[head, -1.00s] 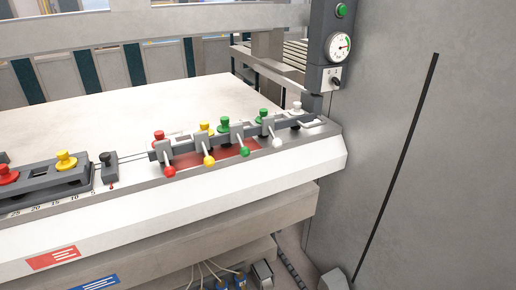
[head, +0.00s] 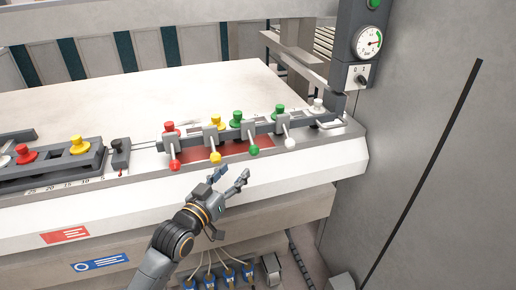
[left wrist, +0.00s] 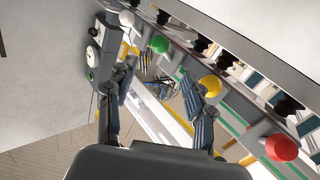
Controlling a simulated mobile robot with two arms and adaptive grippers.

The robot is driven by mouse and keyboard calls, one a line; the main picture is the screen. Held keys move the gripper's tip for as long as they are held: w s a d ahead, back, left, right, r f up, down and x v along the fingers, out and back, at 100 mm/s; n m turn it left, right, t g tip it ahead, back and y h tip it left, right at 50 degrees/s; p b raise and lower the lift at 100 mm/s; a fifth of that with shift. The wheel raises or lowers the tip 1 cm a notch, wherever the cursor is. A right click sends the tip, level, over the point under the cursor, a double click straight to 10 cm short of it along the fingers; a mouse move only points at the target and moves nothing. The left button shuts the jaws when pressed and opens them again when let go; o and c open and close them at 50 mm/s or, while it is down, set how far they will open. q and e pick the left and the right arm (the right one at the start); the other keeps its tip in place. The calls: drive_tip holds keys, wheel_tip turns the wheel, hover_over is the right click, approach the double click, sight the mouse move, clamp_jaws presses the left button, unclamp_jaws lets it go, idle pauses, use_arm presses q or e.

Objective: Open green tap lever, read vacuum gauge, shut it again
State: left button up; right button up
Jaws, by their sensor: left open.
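The green tap lever (head: 254,150), with a green ball end, sits between the yellow and white levers on the front rail and slants toward me like its neighbours. My left gripper (head: 234,174) is open and empty, in front of and just below that lever, apart from it. In the left wrist view, the green ball (left wrist: 159,44) shows ahead, between and beyond the two open fingers (left wrist: 155,88). The round vacuum gauge (head: 368,41) is on the grey post at right, with a white face and coloured arc; its reading is too small to tell. My right gripper is not in view.
The red lever (head: 174,165), yellow lever (head: 215,156) and white lever (head: 290,143) stand close beside the green one. Coloured knobs rise behind them. A switch (head: 359,77) sits under the gauge. A grey wall (head: 440,150) bounds the right side.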

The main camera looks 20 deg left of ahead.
sight(251, 153)
use_arm(q)
drive_tip(key=w, duration=0.4)
drive_tip(key=w+d, duration=0.1)
drive_tip(key=w, duration=0.3)
drive_tip(key=w+d+p, duration=0.1)
drive_tip(key=w, duration=0.3)
drive_tip(key=shift+d, duration=0.25)
drive_tip(key=shift+s, duration=0.1)
clamp_jaws()
